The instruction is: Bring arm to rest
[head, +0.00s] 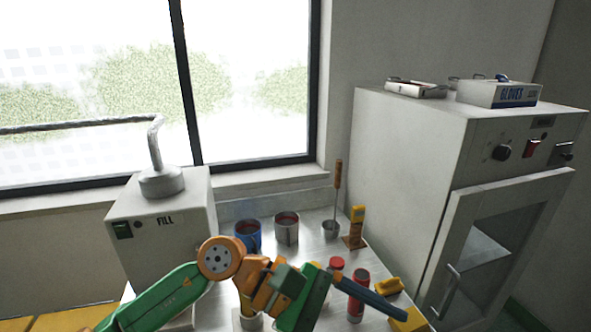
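My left arm comes in from the bottom left, green and orange, and is bent over the metal worktop (318,247). My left gripper (398,310) is at its right end, low over the front right of the worktop. One dark blue finger shows as a long bar, seen side-on. Its tip overlaps a yellow block (412,322) in the picture; I cannot tell whether they touch, nor how far the fingers are apart. My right arm and gripper are not in view.
A white FILL machine (160,225) stands left, a cabinet with a glass door (405,150) right. Blue (248,240) and grey (287,232) pots and a ladle (332,229) stand behind the arm. A red-topped cylinder (356,300) and another yellow piece (388,287) are near the gripper.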

